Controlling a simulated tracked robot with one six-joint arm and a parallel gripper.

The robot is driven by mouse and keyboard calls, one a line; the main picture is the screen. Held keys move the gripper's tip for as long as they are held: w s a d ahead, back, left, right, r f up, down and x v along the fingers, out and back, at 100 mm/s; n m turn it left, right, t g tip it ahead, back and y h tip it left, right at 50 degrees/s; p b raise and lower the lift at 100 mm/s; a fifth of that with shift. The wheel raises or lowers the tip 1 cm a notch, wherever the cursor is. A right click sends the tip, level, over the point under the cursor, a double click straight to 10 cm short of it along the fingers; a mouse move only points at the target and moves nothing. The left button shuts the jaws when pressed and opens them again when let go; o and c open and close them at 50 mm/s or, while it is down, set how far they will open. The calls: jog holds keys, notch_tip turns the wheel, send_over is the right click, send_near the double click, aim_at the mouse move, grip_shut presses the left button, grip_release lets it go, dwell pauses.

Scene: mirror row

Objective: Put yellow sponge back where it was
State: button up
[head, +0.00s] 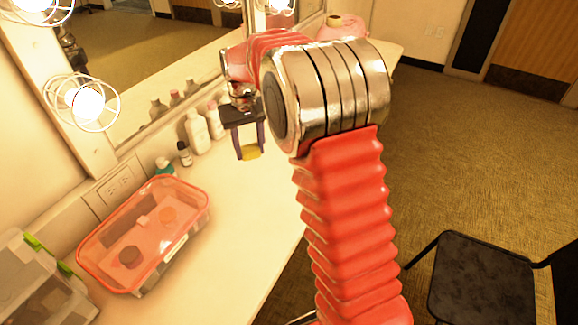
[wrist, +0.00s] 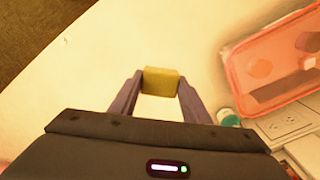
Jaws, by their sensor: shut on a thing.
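The yellow sponge (head: 249,152) is a small block between the fingertips of my gripper (head: 248,145). My gripper is shut on it and points down over the white counter (head: 232,218). In the wrist view the sponge (wrist: 160,81) sits between the two dark finger ends of my gripper (wrist: 160,86). Bare counter shows around it there. I cannot tell how high above the counter the sponge is.
A red-rimmed clear box (head: 143,236) stands on the counter, left of my gripper. A clear case with green latches (head: 40,280) is at lower left. Several bottles (head: 197,132) line the mirror (head: 180,62). A black chair (head: 482,282) stands at right. The middle counter is clear.

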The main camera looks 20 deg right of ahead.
jog(key=s+a+f, duration=0.1)
jog(key=s+f, duration=0.4)
jog(key=f, duration=0.1)
jog(key=shift+s+f, duration=0.1)
dwell(0.3)
